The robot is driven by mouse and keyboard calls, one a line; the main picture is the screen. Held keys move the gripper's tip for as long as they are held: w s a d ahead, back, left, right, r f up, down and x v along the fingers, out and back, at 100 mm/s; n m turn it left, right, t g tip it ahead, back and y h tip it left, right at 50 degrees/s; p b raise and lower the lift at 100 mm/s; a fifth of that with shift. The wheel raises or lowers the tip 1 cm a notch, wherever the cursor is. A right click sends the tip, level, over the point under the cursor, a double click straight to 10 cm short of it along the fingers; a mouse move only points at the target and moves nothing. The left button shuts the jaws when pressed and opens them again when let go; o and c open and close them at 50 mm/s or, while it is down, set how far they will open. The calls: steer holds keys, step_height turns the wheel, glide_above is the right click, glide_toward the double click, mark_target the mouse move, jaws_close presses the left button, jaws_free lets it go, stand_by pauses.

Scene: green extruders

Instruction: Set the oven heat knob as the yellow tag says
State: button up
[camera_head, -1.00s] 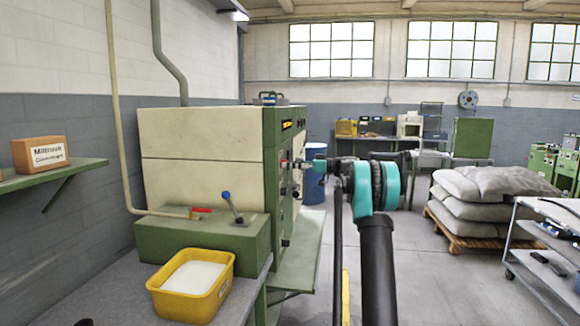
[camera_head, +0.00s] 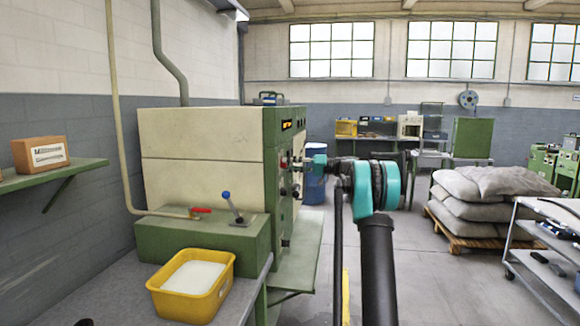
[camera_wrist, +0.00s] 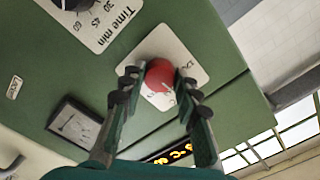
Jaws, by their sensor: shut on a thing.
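My gripper (camera_wrist: 158,88) is shut on a red, rounded knob (camera_wrist: 160,73), one finger on each side of it. The knob sits on a pale label plate (camera_wrist: 190,72) on the green panel. The plate's lettering is mostly covered and I cannot read it. In the head view my gripper (camera_head: 305,163) reaches left to the front of the green and cream oven (camera_head: 200,160). The knob's setting cannot be made out. No yellow tag can be made out in either view.
The wrist view shows a "Time min" dial plate (camera_wrist: 105,18), a small gauge (camera_wrist: 74,125) and a lit orange display (camera_wrist: 168,153). A yellow tub (camera_head: 190,288) of white material and a blue-tipped lever (camera_head: 232,207) are at the front left. Sacks (camera_head: 490,190) stand right.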

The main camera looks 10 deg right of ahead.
steer(key=m, duration=0.4)
steer(key=shift+m, duration=0.3)
stand_by(0.3)
steer(key=o, duration=1.2)
steer(key=shift+c, duration=0.2)
steer(key=shift+d, duration=0.15)
steer(key=v, duration=1.1)
steer(key=shift+d, duration=0.35)
steer(key=shift+s, duration=0.15)
